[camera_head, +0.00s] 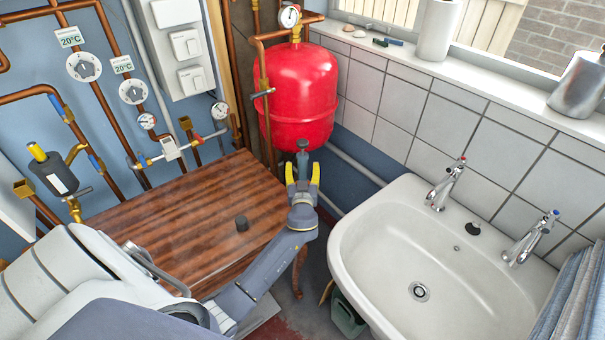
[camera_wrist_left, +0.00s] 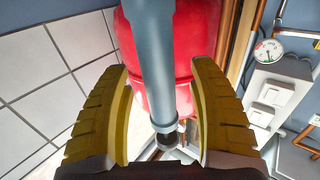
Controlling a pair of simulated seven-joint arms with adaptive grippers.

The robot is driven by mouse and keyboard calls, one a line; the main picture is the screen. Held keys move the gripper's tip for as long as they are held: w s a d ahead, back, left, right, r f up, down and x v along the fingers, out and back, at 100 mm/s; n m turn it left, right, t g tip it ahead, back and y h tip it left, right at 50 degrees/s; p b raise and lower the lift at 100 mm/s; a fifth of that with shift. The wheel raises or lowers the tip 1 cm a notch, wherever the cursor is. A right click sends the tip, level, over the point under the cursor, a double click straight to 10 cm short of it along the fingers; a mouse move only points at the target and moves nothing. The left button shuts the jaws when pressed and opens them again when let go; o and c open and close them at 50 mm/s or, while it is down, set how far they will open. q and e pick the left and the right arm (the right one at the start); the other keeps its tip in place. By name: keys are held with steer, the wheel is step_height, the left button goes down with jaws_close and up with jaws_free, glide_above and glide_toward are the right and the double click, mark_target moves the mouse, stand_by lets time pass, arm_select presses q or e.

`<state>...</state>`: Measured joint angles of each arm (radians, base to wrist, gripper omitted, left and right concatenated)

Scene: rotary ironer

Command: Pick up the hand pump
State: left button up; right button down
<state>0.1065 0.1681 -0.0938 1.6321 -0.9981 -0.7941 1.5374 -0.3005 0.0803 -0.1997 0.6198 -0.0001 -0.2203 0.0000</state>
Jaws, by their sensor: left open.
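The hand pump shows as a grey-blue tube (camera_wrist_left: 152,60) with a narrower dark end in the left wrist view. In the head view only its small grey top part (camera_head: 302,157) shows, in front of the red tank, and the rest is hidden by my gripper. My left gripper (camera_head: 302,174) has yellow fingers and is open. In the wrist view its fingers (camera_wrist_left: 160,108) stand on either side of the tube, with a visible gap at each side. My right gripper is not in view.
A red tank (camera_head: 298,95) hangs just behind the pump. A wooden tabletop (camera_head: 190,215) with a small dark cylinder (camera_head: 241,223) lies at the left. A white sink (camera_head: 385,240) stands at the right. Copper pipes (camera_head: 105,60) run along the left wall.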

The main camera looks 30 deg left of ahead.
arm_select(q)
steer(key=c, duration=1.3)
jaws_close()
steer(key=shift+r, duration=0.15)
